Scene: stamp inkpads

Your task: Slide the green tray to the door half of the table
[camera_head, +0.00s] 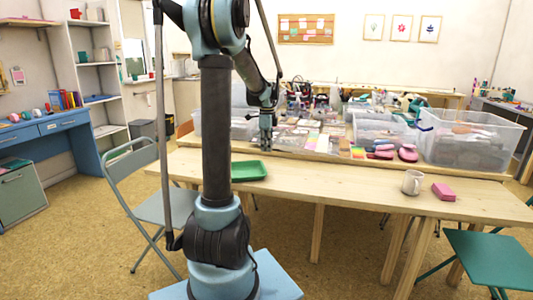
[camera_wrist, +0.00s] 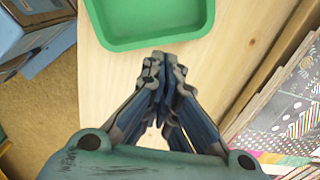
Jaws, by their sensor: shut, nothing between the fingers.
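The green tray (camera_head: 249,171) lies flat on the wooden table (camera_head: 310,185), at the left part of the table in the head view, partly behind my arm. It looks empty. In the wrist view the tray (camera_wrist: 155,18) fills the top, cut off by the frame edge. My gripper (camera_head: 265,148) points down behind the tray in the head view. In the wrist view my gripper (camera_wrist: 165,60) is shut and empty, its fingertips close to the tray's near rim. I cannot tell whether they touch it.
The tabletop between tray and mug is clear. Clear bins (camera_head: 470,140) and craft supplies crowd the back.

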